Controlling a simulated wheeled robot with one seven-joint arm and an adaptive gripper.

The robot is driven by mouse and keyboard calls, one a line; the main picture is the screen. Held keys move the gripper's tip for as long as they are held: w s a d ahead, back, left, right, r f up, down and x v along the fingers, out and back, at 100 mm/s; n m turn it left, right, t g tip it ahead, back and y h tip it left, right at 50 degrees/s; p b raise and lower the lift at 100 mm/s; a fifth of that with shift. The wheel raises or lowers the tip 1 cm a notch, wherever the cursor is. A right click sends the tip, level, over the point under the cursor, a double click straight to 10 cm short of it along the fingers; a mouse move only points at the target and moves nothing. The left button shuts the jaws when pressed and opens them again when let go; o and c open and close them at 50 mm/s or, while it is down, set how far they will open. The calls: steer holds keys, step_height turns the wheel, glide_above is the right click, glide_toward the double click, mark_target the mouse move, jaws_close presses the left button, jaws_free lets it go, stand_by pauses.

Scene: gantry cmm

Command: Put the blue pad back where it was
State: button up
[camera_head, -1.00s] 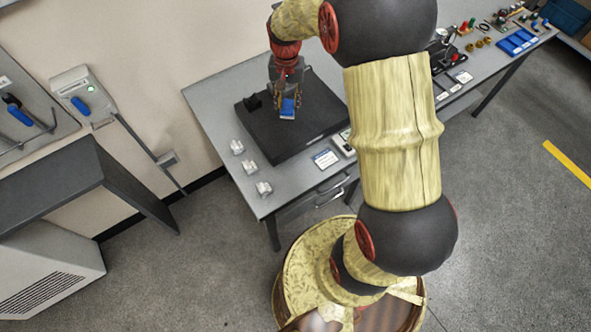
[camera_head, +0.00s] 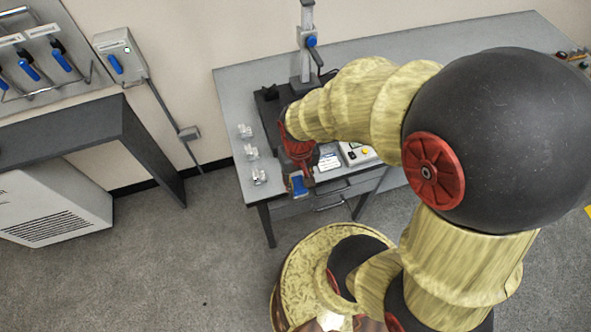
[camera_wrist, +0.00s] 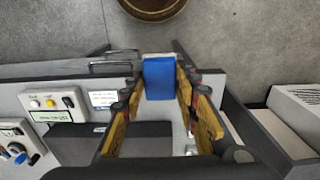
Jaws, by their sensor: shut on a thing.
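The blue pad (camera_wrist: 159,79), with a pale edge, sits between the two yellow-faced fingers of my gripper (camera_wrist: 161,88) in the wrist view. My gripper is shut on it. In the head view my gripper (camera_head: 297,182) hangs at the front edge of the grey table (camera_head: 233,100), and the blue pad (camera_head: 298,184) shows at its tip. The pad appears held clear of the tabletop, near the drawer front. My arm hides much of the dark plate on the table.
Several small clear blocks (camera_head: 251,152) line the table's left side. A control box with buttons (camera_head: 357,153) and a white label card (camera_head: 328,161) are right of my gripper. A stand with a blue knob (camera_head: 308,45) rises at the back. Open floor lies in front.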

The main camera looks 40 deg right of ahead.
steer(key=w+d+f+b, duration=0.1)
steer(key=w+d+f, duration=0.1)
steer(key=w+f, duration=0.1)
steer(key=w+d+f, duration=0.2)
steer(key=w+f, duration=0.1)
steer(key=w, duration=0.1)
steer(key=w+d+f+b, duration=0.1)
steer(key=w+d+f, duration=0.1)
steer(key=w, duration=0.1)
steer(key=shift+w+d+f+b, duration=0.2)
steer(key=shift+f+b, duration=0.1)
steer(key=shift+f, duration=0.1)
steer(key=shift+w+d+f, duration=0.2)
steer(key=shift+f, duration=0.25)
steer(key=shift+f+b, duration=0.5)
steer(key=shift+f, duration=0.9)
steer(key=shift+f, duration=0.15)
steer(key=o, duration=1)
steer(key=shift+o, duration=0.2)
